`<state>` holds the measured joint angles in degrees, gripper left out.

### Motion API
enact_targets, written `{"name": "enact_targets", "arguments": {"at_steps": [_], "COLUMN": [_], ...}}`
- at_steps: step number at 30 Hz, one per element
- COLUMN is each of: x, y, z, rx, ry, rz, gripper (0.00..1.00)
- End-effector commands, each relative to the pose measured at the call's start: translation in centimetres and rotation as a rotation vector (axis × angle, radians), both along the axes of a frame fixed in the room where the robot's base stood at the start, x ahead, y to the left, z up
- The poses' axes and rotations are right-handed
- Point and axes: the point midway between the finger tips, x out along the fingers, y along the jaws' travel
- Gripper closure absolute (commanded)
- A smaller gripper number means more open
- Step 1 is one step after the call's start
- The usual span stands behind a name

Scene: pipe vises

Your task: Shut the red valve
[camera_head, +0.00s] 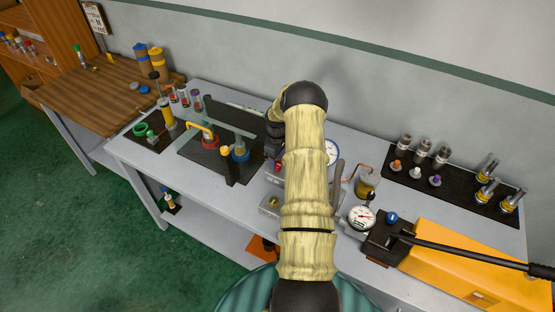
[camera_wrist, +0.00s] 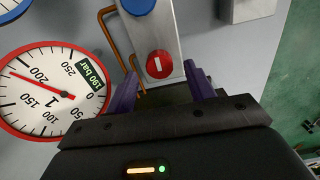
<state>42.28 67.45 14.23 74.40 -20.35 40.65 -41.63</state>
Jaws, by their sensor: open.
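In the wrist view the red valve (camera_wrist: 159,64) is a round red knob with a short white bar, set on a grey metal block (camera_wrist: 152,32). The bar runs nearly along the block's length. My gripper (camera_wrist: 163,82) is open, its two purple fingers pointing toward the block. The red knob appears between the fingertips in the picture, with no visible contact; the depth gap cannot be judged. A red-rimmed gauge (camera_wrist: 45,90) marked 1 shows a green "190 bar" label. In the head view a small red part (camera_head: 278,166) shows left of my arm, which hides much of that area.
A blue knob (camera_wrist: 138,5) sits on the same block above the red one. Copper pipes (camera_wrist: 110,35) run beside the block. In the head view, a yellow-orange case (camera_head: 470,265) and a black-handled tool (camera_head: 450,252) lie at the right of the grey bench (camera_head: 225,225).

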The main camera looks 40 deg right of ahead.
Motion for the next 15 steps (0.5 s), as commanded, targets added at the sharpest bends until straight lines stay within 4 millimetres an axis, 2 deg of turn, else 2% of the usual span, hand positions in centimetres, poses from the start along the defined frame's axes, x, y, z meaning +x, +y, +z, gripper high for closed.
{"name": "enact_targets", "arguments": {"at_steps": [6, 15], "x": [0.0, -0.1], "y": [-0.1, -0.1], "z": [-1.8, -2.1], "rx": [0.0, -0.002], "ry": [0.0, -0.001], "rz": [-0.002, -0.003], "gripper": [0.46, 0.46]}}
